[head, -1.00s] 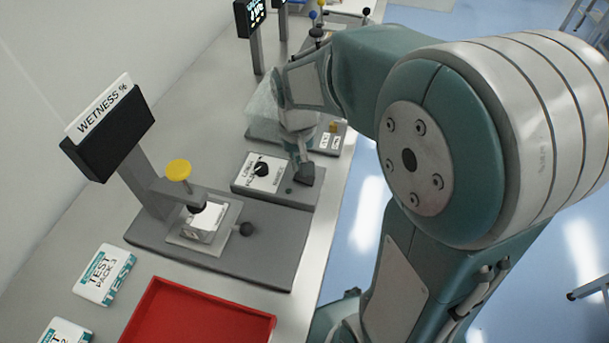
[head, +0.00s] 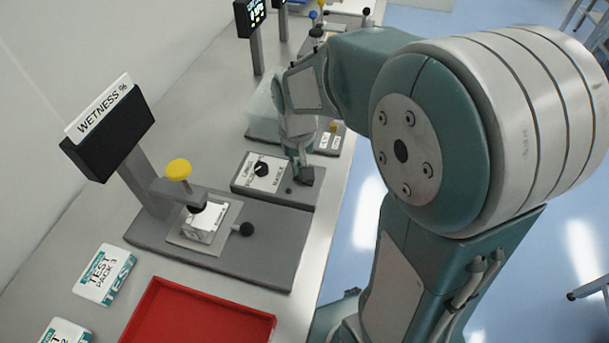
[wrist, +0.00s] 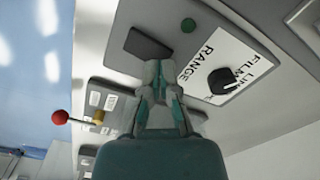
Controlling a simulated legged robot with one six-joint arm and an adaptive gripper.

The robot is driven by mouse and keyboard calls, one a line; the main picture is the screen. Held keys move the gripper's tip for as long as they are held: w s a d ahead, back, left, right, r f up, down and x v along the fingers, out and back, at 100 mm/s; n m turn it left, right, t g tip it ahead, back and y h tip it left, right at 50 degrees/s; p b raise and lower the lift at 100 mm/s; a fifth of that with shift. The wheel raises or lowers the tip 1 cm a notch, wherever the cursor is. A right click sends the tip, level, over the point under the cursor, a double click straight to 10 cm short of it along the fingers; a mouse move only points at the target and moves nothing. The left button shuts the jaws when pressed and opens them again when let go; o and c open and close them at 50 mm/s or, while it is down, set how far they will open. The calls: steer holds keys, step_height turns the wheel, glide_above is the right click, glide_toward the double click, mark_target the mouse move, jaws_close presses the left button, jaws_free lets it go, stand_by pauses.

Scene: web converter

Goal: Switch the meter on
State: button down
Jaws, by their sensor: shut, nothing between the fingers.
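The meter has a dark, blank display (head: 108,133) labelled "WETNESS %" on a grey post. A grey control box (head: 242,180) stands behind the meter's base, with a labelled plate and a black knob (head: 262,169). In the wrist view the box shows a black square rocker-like piece (wrist: 148,45), a dark green round button or lamp (wrist: 188,25) and the knob (wrist: 222,82). My gripper (wrist: 158,68) is shut and empty, its tips right by the black piece; I cannot tell if they touch. In the head view my gripper (head: 303,163) partly covers that piece.
A yellow-topped clamp (head: 179,169) holds a white sample on the meter's base (head: 225,262). A red tray (head: 200,318) and white test packs (head: 105,274) lie in front. Another box with a red-ended lever (wrist: 60,117) is close to my gripper. A wall runs along the left.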

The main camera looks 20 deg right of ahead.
mark_target(298, 176)
steer(key=shift+f, duration=0.7)
stand_by(0.4)
steer(key=shift+r, duration=3.5)
steer(key=shift+s+r, duration=0.1)
steer(key=shift+r, duration=0.05)
steer(key=s+r+t, duration=0.2)
steer(key=s+r, duration=0.1)
steer(key=s, duration=0.4)
steer(key=s+r+n+t, duration=0.1)
steer(key=s+r+t, duration=0.2)
steer(key=s, duration=0.4)
steer(key=shift+r+t, duration=0.15)
steer(key=shift+t, duration=0.15)
